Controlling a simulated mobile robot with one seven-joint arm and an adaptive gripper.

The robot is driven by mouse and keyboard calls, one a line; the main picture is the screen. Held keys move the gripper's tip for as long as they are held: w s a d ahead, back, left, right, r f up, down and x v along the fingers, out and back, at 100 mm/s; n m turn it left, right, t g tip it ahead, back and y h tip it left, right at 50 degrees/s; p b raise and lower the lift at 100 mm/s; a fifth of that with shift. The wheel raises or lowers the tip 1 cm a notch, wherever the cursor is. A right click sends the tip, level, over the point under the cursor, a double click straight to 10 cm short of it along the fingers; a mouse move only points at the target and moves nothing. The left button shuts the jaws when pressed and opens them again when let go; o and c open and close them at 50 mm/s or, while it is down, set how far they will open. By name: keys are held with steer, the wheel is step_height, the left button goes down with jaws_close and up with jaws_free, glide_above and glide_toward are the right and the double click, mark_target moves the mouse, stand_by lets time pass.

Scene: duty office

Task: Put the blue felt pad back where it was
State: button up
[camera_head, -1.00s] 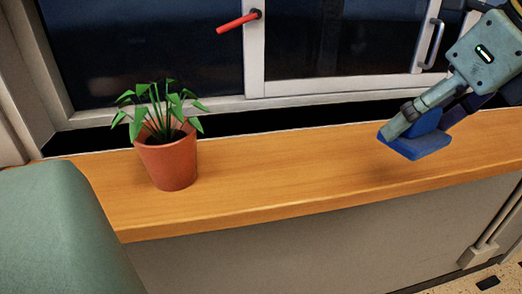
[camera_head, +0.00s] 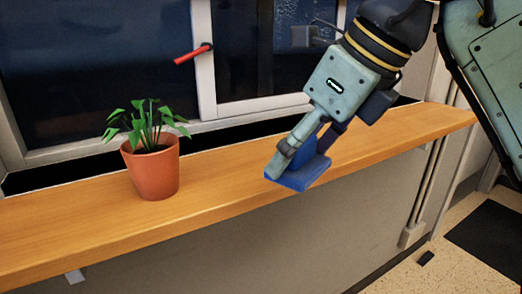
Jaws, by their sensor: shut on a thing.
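The blue felt pad (camera_head: 300,177) is held in my gripper (camera_head: 296,160), over the front part of the wooden window sill. My gripper comes down from the upper right, tilted, and is shut on the pad's raised part. The pad's flat underside faces down toward the sill. I cannot tell whether it touches the wood or hovers just above it.
A potted plant in a terracotta pot (camera_head: 152,172) stands on the sill (camera_head: 222,189), left of the pad. A red window handle (camera_head: 192,54) juts out above. The sill between pot and pad is clear, as is its right end. A dark mat (camera_head: 490,232) lies on the floor at right.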

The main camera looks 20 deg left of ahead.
steer(key=w+a+p, duration=0.1)
steer(key=w+a, duration=0.1)
steer(key=w, duration=0.1)
steer(key=w+a, duration=0.3)
steer(key=w+a+f+p, duration=0.1)
steer(key=w+a, duration=0.2)
steer(key=w, duration=0.1)
steer(key=shift+a+p, duration=0.1)
steer(key=shift+p, duration=0.2)
steer(key=shift+f, duration=1.85)
steer(key=shift+f, duration=0.15)
steer(key=o, duration=1.1)
steer(key=shift+r+p, duration=0.3)
steer(key=shift+p, duration=0.05)
steer(key=v, duration=1.1)
steer(key=shift+r+b, duration=0.3)
